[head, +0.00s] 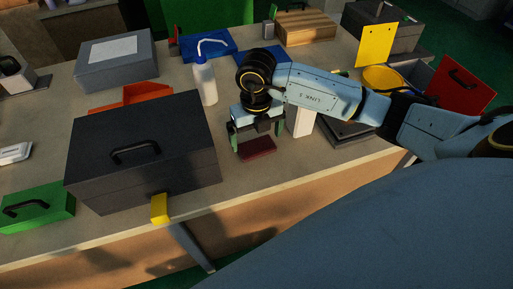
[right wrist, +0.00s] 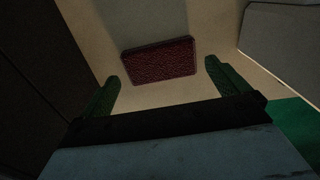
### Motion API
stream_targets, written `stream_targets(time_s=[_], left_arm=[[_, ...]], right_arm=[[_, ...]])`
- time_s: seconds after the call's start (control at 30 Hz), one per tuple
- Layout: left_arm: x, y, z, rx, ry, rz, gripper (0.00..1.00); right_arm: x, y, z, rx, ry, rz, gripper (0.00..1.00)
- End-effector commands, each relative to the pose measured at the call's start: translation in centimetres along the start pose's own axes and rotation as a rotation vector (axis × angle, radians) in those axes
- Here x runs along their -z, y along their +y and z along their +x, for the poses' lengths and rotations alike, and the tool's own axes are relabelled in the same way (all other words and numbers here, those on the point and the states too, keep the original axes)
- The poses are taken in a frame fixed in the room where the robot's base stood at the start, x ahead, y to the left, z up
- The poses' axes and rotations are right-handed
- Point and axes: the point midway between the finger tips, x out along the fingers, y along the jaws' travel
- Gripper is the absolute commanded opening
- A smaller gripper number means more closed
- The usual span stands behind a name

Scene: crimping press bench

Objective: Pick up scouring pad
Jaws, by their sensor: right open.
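The scouring pad (head: 257,148) is a dark red, flat rectangular block lying on the bench near its front edge. It also shows in the right wrist view (right wrist: 159,61), just beyond and between the fingertips. My right gripper (head: 257,146) is open and points down over the pad, with one green finger to its left and one to its right. In the right wrist view the open fingers (right wrist: 160,75) hold nothing. Whether the fingertips touch the pad or bench cannot be told. My left gripper is not in view.
A large dark box (head: 140,170) with a handle stands close to the left of my right gripper. A yellow piece (head: 159,208) sits at its front. A white bottle (head: 204,82) stands behind. A white block (head: 303,123) and a dark grey item (head: 345,132) are to the right.

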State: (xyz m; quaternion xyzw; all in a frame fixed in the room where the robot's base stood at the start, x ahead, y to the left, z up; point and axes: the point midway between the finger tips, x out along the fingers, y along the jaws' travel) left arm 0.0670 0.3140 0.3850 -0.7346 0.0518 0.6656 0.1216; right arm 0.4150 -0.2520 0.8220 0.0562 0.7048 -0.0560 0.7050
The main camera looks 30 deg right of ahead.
Motion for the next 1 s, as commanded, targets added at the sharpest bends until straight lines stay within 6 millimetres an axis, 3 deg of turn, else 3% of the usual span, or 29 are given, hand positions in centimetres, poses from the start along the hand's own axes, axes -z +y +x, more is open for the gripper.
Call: stream_targets(time_s=[0.03,0.2,0.47,0.7,1.0], left_arm=[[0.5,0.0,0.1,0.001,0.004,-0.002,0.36],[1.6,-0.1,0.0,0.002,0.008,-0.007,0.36],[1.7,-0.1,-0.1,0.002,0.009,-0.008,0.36],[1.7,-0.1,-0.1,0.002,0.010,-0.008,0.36],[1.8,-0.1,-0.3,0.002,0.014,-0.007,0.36]], right_arm=[[0.2,0.1,1.1,0.001,0.004,0.001,1.00],[0.1,0.0,2.8,0.001,0.001,0.000,1.00],[0.1,0.0,2.9,0.001,0.000,0.000,1.00],[0.1,0.0,2.9,0.001,0.000,0.000,0.69],[0.0,0.0,2.1,0.000,-0.003,0.000,0.69]])
